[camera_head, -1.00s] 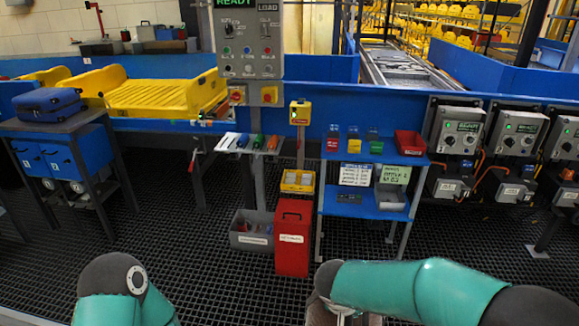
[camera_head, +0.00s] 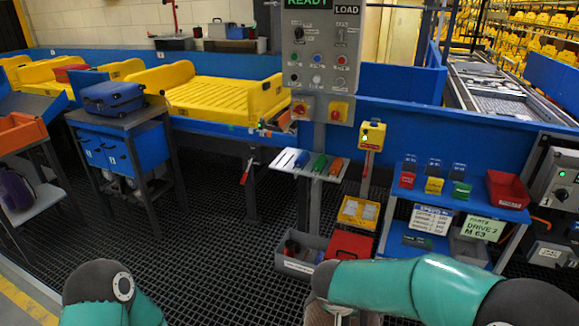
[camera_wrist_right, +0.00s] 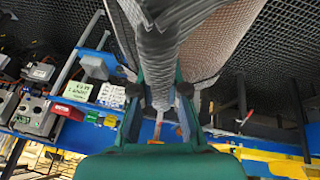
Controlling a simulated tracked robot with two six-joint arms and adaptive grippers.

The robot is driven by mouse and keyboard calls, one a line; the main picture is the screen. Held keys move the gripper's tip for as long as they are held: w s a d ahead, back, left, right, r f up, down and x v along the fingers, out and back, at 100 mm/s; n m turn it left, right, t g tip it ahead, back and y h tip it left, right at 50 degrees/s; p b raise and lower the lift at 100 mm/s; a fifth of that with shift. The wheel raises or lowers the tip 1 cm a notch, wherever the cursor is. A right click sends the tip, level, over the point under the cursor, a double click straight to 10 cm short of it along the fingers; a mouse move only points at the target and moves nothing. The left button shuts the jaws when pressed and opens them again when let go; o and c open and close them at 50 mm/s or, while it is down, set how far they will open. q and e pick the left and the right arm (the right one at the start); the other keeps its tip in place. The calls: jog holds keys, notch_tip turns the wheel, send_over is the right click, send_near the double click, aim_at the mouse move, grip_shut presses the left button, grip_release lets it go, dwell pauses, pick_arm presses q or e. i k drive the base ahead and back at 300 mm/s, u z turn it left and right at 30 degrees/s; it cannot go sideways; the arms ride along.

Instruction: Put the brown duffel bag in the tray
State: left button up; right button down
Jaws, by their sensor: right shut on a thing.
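The brown duffel bag (camera_wrist_right: 219,32) fills the top middle of the right wrist view, its woven grey-brown cloth and grey handle close to the camera. My right gripper (camera_wrist_right: 160,98) is shut on the bag's handle. In the head view only a bit of the bag (camera_head: 317,313) shows at the bottom edge, below my right arm. A yellow tray (camera_head: 225,98) with a ribbed floor lies on the blue conveyor, left of the control post, and looks empty. My left gripper is out of view; only part of that arm shows at bottom left.
A blue suitcase (camera_head: 113,98) lies on a dark stand (camera_head: 128,122) left of the tray. The control post (camera_head: 322,60), a tool shelf (camera_head: 308,164) and a yellow button box (camera_head: 371,137) stand before the conveyor. Grey and red bins (camera_head: 300,255) sit on the dark mesh floor.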

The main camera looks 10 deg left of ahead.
aim_at(238, 101)
jog(key=u, duration=0.15)
jog(key=i, duration=0.85)
jog(key=u, duration=0.5)
jog(key=i, duration=0.95)
jog(key=u, duration=0.4)
jog(key=i, duration=1.95)
jog(key=u, duration=0.15)
